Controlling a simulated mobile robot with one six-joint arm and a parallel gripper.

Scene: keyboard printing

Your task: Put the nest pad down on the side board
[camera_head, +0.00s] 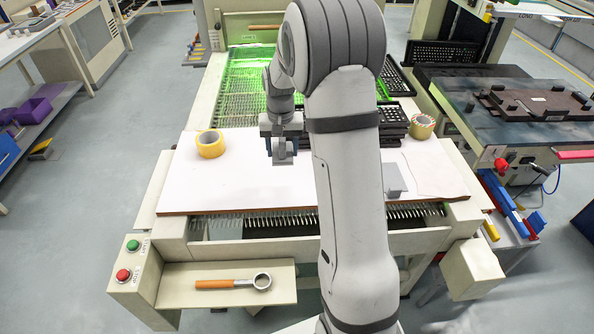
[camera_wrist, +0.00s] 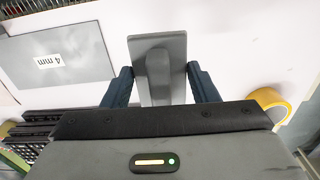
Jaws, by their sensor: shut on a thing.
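My gripper (camera_head: 282,146) is over the left-middle part of a white board (camera_head: 240,185) that lies across the machine, probably the side board. It is shut on a small grey piece with a raised grip, which I take for the nest pad (camera_head: 282,160). In the wrist view the nest pad (camera_wrist: 160,42) shows between the two dark blue fingers (camera_wrist: 160,82). It is low over the board; I cannot tell whether it touches. A second grey plate (camera_head: 394,178) lies on the board to the right, partly behind my arm. In the wrist view this plate (camera_wrist: 85,52) reads "4 mm".
A yellow tape roll (camera_head: 210,144) stands left of my gripper, and a striped tape roll (camera_head: 422,126) at the board's right. Black keyboard parts (camera_head: 393,122) are stacked at the back right. The board's front left is clear. A wooden-handled tool (camera_head: 232,283) lies on the front shelf.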

